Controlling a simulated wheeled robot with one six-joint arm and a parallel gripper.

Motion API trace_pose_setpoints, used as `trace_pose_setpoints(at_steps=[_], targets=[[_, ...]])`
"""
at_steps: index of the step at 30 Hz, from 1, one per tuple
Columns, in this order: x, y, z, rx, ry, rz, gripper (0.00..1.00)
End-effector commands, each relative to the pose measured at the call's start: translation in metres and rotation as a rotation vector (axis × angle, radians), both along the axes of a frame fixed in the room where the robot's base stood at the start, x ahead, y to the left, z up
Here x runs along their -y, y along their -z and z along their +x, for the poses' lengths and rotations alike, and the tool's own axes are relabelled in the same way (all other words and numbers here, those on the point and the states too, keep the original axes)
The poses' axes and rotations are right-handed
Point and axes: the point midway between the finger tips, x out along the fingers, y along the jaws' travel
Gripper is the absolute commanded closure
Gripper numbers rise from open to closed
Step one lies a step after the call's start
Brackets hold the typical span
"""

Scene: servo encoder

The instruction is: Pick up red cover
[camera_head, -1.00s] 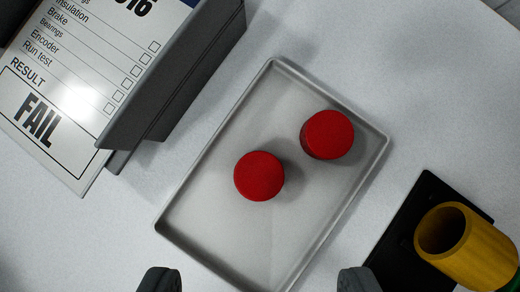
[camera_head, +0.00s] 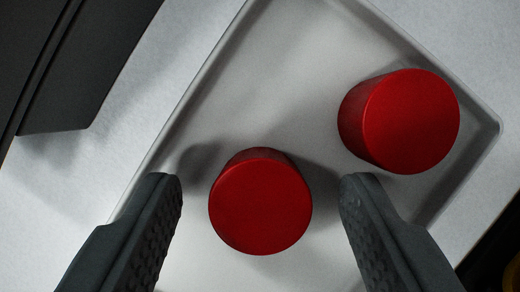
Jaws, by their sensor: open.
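Two red round covers stand in a shallow grey tray (camera_head: 270,60). The nearer red cover (camera_head: 260,208) is low in the middle of the view. The other red cover (camera_head: 405,122) is to its upper right, apart from it. My gripper (camera_head: 260,182) is open, with one dark finger on each side of the nearer cover. Clear gaps show between the fingers and that cover, and nothing is held. The right fingertip is close below the farther cover; whether they touch I cannot tell.
A dark grey block-like stand (camera_head: 75,60) is at the upper left, outside the tray. The tray's raised rim runs along the left and right. A dark object and a bit of yellow show at the lower right edge.

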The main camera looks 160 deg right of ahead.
Motion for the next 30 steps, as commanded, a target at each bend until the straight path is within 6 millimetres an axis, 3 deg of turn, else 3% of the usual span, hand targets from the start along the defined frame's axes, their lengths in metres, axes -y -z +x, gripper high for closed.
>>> trace_pose_setpoints(at_steps=[3, 9, 11, 23, 30], targets=[[0.0, 0.0, 0.0, 0.0, 0.0, 0.0, 0.44], [0.0, 0.0, 0.0, 0.0, 0.0, 0.0, 0.83], [0.0, 0.0, 0.0, 0.0, 0.0, 0.0, 0.91], [0.0, -0.003, 0.0, 0.001, 0.0, 0.0, 0.92], [0.0, -0.036, 0.001, 0.003, -0.001, 0.0, 0.92]])
